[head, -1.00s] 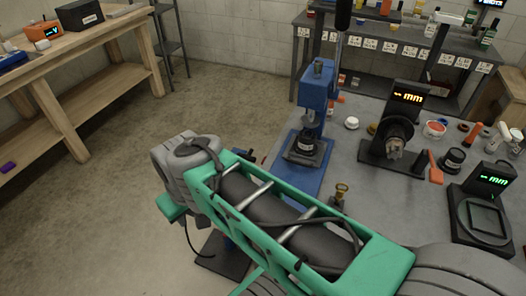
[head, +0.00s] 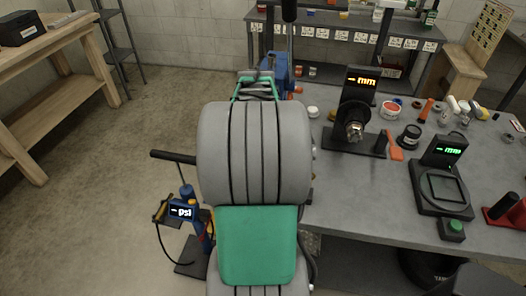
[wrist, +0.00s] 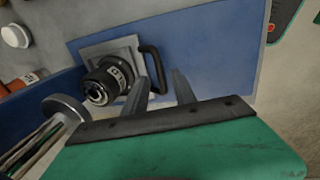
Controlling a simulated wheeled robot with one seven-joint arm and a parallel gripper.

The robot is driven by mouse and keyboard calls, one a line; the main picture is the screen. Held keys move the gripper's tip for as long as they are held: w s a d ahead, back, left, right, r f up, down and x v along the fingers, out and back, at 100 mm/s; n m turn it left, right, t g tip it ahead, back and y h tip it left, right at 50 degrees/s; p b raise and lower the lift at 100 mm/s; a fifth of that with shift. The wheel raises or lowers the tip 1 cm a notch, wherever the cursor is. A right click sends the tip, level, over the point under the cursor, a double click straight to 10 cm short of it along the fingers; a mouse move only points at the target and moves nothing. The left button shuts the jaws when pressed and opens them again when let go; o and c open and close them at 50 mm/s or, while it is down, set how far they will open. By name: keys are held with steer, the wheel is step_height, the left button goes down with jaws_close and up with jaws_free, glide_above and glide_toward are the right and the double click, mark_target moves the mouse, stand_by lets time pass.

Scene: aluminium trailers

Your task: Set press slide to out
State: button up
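The blue press (head: 281,72) stands at the table's left end in the head view, mostly hidden behind my arm. In the wrist view its slide is a pale square plate (wrist: 92,50) on a blue base (wrist: 215,50). A black and silver round part (wrist: 108,77) sits on the plate. A black looped handle (wrist: 153,60) is at the plate's right edge. My gripper (wrist: 160,76) is open, with its two dark fingers apart. The handle's lower end shows between the fingertips; I cannot tell whether they touch it. The head view hides my gripper.
A round metal post end (wrist: 64,108) lies left of my gripper. In the head view, gauges with an orange display (head: 361,82) and a green display (head: 449,150) stand right of the press. A pump with a psi display (head: 181,211) is at lower left.

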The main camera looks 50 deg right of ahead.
steer(key=shift+d+f, duration=0.1)
steer(key=shift+f, duration=0.55)
steer(key=shift+c, duration=0.4)
steer(key=c, duration=0.6)
jaws_close()
steer(key=shift+w+d, duration=0.1)
